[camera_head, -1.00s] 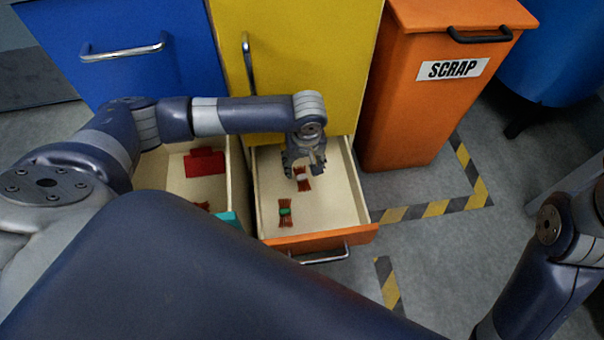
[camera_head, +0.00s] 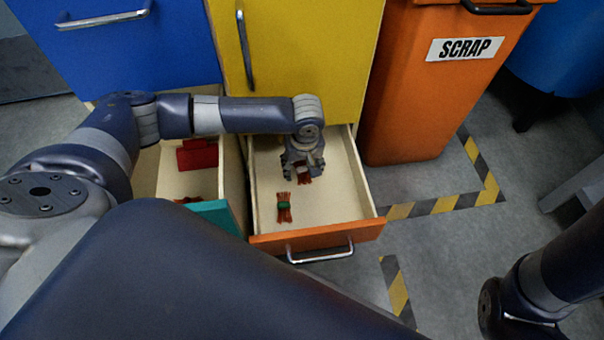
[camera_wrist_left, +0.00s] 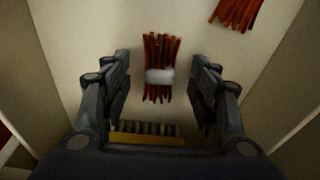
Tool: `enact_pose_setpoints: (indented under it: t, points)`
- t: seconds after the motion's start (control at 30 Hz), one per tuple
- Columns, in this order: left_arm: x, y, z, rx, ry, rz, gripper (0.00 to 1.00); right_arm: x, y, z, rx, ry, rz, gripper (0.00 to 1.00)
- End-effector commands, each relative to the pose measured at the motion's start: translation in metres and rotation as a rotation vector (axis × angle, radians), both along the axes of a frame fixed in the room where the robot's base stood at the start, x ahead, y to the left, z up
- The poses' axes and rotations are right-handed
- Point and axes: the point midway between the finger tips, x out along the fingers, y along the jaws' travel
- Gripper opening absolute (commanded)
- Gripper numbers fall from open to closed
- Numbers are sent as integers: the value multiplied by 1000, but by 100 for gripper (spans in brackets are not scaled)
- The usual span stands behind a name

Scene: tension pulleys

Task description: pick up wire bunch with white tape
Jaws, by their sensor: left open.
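The wire bunch with white tape (camera_wrist_left: 160,76) lies in the open orange-fronted drawer. In the left wrist view it is a bundle of reddish-brown wires with a white band around its middle, between and slightly beyond the fingertips. In the head view the bunch (camera_head: 304,173) is partly hidden under the gripper. My left gripper (camera_head: 303,176) is open and points down into the drawer over this bunch; its two fingers (camera_wrist_left: 161,88) stand apart on either side of it. My right gripper is not in view.
A second wire bunch with green tape (camera_head: 284,207) lies nearer the orange drawer front (camera_head: 320,237). A teal-fronted drawer (camera_head: 215,214) with a red item (camera_head: 197,154) stands open on the left. The orange scrap bin (camera_head: 420,95) is on the right.

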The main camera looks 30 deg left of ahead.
Motion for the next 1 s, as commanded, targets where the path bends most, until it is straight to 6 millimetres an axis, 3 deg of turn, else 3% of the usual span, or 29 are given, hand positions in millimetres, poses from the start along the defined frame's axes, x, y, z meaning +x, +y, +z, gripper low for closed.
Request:
enact_pose_setpoints:
  t: [0.3,0.5,0.53,1.0]
  points:
    - [1,0,-2,0,-1,0,55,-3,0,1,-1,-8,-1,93]
    - [0,0,-2,1,-1,0,10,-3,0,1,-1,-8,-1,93]
    - [0,0,-2,1,-1,0,7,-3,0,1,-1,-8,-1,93]
    - [0,0,4,0,-1,0,7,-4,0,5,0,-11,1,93]
